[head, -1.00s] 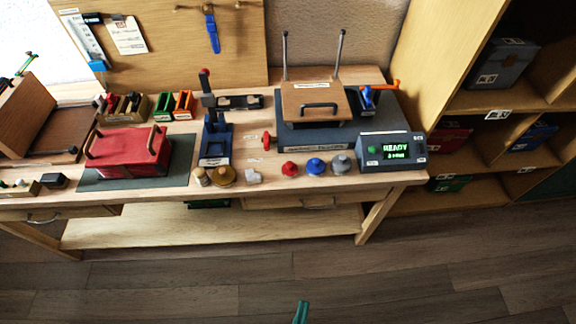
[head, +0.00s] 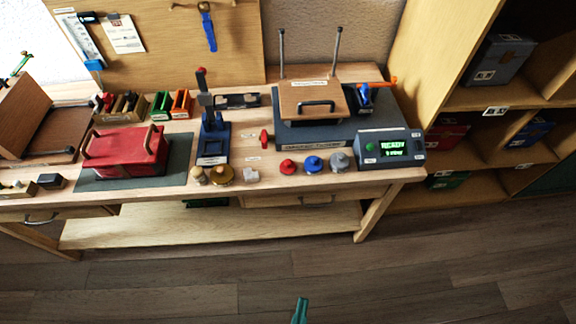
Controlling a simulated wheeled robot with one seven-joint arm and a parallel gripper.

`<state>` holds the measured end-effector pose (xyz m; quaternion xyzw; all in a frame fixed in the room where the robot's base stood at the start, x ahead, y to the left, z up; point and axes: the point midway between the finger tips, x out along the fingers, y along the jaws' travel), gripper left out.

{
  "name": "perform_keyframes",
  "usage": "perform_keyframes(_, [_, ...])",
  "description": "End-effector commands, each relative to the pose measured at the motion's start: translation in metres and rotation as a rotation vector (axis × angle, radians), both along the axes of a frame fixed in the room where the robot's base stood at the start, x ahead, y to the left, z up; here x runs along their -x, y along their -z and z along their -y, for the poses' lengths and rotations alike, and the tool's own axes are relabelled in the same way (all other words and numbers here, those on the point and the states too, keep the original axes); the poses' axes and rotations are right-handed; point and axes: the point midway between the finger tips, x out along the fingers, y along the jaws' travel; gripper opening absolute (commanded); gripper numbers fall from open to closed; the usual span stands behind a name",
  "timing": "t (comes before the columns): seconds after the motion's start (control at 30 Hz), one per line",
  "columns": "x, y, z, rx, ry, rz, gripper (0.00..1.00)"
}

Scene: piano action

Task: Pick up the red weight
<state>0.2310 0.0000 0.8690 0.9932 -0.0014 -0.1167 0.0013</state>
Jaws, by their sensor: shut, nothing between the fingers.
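The red weight (head: 288,166) is a small knobbed piece on the front part of the workbench. It stands upright just left of a blue weight (head: 313,165), with a grey weight (head: 339,161) further right. My gripper (head: 300,311) shows only as a small teal tip at the bottom edge of the head view. It is shut and empty, in front of the bench and well apart from the red weight. The rest of my gripper is out of frame.
A brass weight (head: 222,175) and a pale block (head: 251,174) stand left of the red weight. A scale-like box with a green display (head: 390,148) stands right. A blue press (head: 213,140) and a lidded dark unit (head: 315,130) are behind. Open floor (head: 180,285) lies in front.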

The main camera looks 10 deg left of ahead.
Motion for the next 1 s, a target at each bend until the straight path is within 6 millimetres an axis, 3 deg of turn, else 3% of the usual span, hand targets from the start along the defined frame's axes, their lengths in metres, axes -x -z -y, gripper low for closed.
perform_keyframes(0.07, [0.000,0.000,0.000,0.000,0.000,0.000,0.05])
perform_keyframes(0.2, [-0.006,0.002,-0.004,-0.009,0.004,-0.002,0.38])
perform_keyframes(0.23, [-0.009,0.004,-0.006,-0.015,0.007,-0.005,0.41])
perform_keyframes(0.37, [-0.034,0.013,-0.021,-0.049,0.018,-0.019,0.41])
perform_keyframes(0.63, [-0.106,0.026,-0.061,-0.126,0.022,-0.069,0.41])
perform_keyframes(1.0, [-0.203,0.011,-0.103,-0.158,-0.029,-0.129,0.41])
